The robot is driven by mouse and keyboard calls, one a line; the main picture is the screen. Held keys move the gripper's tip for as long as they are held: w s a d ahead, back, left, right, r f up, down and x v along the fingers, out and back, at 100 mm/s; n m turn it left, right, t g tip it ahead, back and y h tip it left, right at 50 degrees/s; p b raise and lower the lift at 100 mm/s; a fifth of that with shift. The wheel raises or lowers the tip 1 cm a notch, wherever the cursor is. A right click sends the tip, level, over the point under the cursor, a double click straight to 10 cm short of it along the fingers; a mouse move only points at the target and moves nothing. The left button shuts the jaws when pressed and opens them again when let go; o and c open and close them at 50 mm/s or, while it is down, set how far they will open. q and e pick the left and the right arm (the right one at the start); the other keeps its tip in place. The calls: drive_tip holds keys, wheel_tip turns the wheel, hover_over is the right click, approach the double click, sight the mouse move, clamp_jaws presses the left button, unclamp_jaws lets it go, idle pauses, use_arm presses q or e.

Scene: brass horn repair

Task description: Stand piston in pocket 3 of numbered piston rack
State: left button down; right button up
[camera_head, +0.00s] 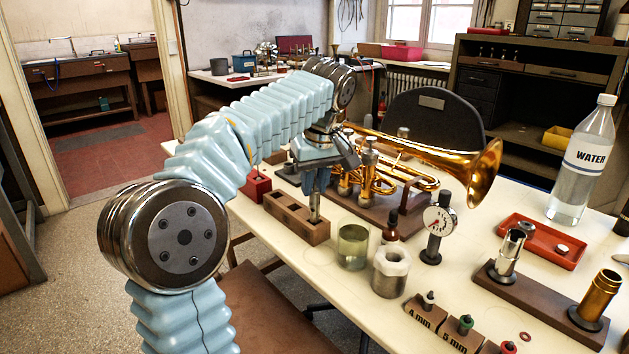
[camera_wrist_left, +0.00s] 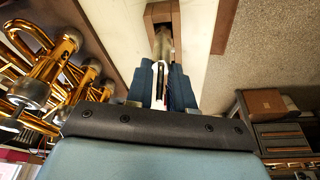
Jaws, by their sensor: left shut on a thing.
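My left gripper (camera_head: 317,190) comes down over the wooden piston rack (camera_head: 312,236) and is shut on a slim metal piston (camera_head: 316,207). The piston is roughly upright, with its lower end at the right-hand end of the rack in the head view. I cannot tell whether that end is inside a pocket or just above it. Pockets to the left look empty; no pocket numbers are readable. In the left wrist view the piston (camera_wrist_left: 163,46) runs from between the blue fingers (camera_wrist_left: 165,88) toward the rack (camera_wrist_left: 176,18). My right gripper is not in view.
A brass trumpet (camera_head: 430,152) lies close behind my left gripper. A glass jar (camera_head: 352,247), a white-topped jar (camera_head: 389,272) and a dial gauge (camera_head: 437,228) stand right of the rack. A red block (camera_head: 255,186) sits to its left. The table's front edge runs close to the rack.

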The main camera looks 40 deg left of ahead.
use_arm(q)
drive_tip(key=shift+f+b, duration=1.05)
drive_tip(key=shift+f, duration=0.4)
drive_tip(key=c, duration=0.9)
unclamp_jaws()
drive_tip(key=p+v, duration=0.3)
drive_tip(key=v, duration=1.1)
drive_tip(key=shift+p, duration=0.4)
drive_tip(key=shift+w+a, duration=0.1)
